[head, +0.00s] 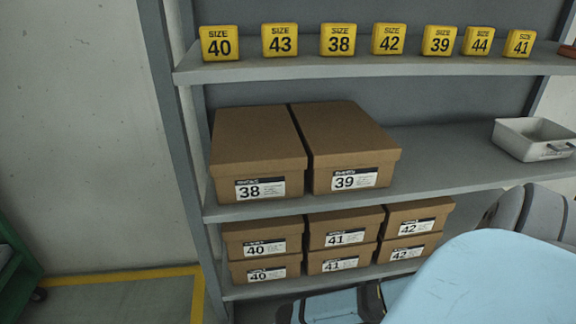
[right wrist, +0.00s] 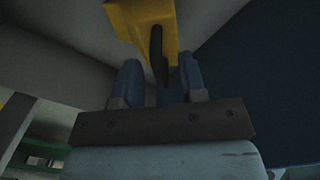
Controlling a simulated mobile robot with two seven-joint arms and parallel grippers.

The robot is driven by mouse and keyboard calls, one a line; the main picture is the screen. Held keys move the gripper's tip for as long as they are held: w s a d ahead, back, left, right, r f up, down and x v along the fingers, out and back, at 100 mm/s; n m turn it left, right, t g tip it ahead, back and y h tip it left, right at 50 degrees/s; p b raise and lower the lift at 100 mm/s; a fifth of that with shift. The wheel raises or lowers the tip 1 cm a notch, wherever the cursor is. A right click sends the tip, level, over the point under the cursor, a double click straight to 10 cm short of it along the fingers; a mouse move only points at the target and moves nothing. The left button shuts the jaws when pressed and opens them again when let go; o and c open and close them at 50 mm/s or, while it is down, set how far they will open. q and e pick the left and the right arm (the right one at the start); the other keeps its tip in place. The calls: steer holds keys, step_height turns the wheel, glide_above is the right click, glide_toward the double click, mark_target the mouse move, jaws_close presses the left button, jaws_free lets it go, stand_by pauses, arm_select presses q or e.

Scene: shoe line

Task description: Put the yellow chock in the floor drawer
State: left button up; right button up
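In the right wrist view a yellow block, the chock (right wrist: 143,22), with a dark handle-like strip, is at the fingertips of my right gripper (right wrist: 160,78). The strip lies between the two blue fingers, which appear shut on it, though the contact is dim. The chock does not show in the head view. In the head view light blue, open-looking shapes (head: 335,306) lie under the lowest shelf, cut off by the frame; I cannot tell whether they are the floor drawer. A light blue part of my arm hides the lower right. My left gripper is not in view.
The shelf unit (head: 450,160) carries yellow size cubes (head: 338,40) on top, brown shoe boxes (head: 255,150) below and a pale bin (head: 535,138) at right. A green cart (head: 18,270) stands at far left. Floor (head: 120,302) inside a yellow line is clear.

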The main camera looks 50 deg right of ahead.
step_height(320, 180, up, 5)
steer(key=p, duration=0.2)
steer(key=shift+f+p, duration=0.2)
steer(key=shift+p, duration=0.15)
step_height(320, 180, up, 2)
steer(key=shift+s+p, duration=0.1)
steer(key=shift+p, duration=0.4)
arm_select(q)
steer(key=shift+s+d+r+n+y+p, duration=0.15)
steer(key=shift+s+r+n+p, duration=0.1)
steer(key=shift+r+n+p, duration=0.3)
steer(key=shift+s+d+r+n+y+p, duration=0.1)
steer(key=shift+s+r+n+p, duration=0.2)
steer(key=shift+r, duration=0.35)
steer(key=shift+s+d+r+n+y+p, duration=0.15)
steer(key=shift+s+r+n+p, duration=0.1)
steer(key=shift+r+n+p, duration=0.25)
arm_select(e)
steer(key=shift+r, duration=2.8)
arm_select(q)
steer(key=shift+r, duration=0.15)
arm_select(e)
steer(key=shift+s+a, duration=0.1)
steer(key=shift+s, duration=0.05)
